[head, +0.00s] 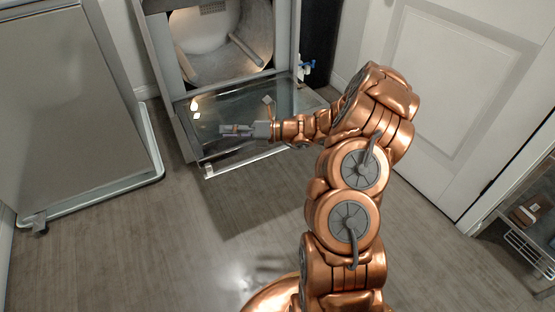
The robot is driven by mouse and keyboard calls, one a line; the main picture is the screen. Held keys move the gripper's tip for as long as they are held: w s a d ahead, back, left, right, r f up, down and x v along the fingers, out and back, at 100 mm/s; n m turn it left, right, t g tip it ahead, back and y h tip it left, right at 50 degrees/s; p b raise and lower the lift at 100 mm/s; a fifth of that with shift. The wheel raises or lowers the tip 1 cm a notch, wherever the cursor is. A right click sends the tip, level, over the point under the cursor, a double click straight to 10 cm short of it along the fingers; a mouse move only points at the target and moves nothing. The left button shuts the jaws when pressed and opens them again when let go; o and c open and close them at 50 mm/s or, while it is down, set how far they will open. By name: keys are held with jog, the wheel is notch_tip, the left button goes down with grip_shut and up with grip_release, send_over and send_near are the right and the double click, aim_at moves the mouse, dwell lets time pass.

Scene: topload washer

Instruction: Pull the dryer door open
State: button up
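The dryer (292,40) stands at the top middle in the head view, with its lit drum (215,30) showing through the front opening. Its door (262,95) is folded down and lies about flat in front of the opening, with its shiny inner face up. A pale bar (240,162) runs along the door's near edge. My gripper (222,130) is over the left part of the lowered door and points left. Its fingers are small in the view, so I cannot tell whether they are open or shut, or whether they touch the door. My copper arm hides the door's right near part.
A grey panel on a wheeled frame (75,100) stands at the left. A white paneled door (450,80) is at the right. A small rack (525,225) stands at the right edge. Blue-handled valves (307,66) are beside the dryer. The wooden floor (150,240) in front is clear.

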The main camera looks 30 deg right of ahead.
jog(key=w+d+f+m+t+h+b, duration=0.2)
jog(key=d+f+m+t+h+b, duration=0.25)
jog(key=d+f+m, duration=0.65)
jog(key=m+t+h+b, duration=0.2)
jog(key=m+h+b, duration=0.2)
send_near(277, 149)
jog(key=w, duration=0.3)
jog(key=x, duration=0.2)
jog(key=b+x, duration=0.1)
jog(key=x, duration=0.1)
jog(key=a+b+x, duration=0.1)
jog(key=x, duration=0.1)
jog(key=shift+s+f, duration=0.15)
jog(key=shift+f, duration=0.25)
jog(key=shift+w+a+r, duration=0.1)
jog(key=shift+w, duration=0.35)
grip_shut()
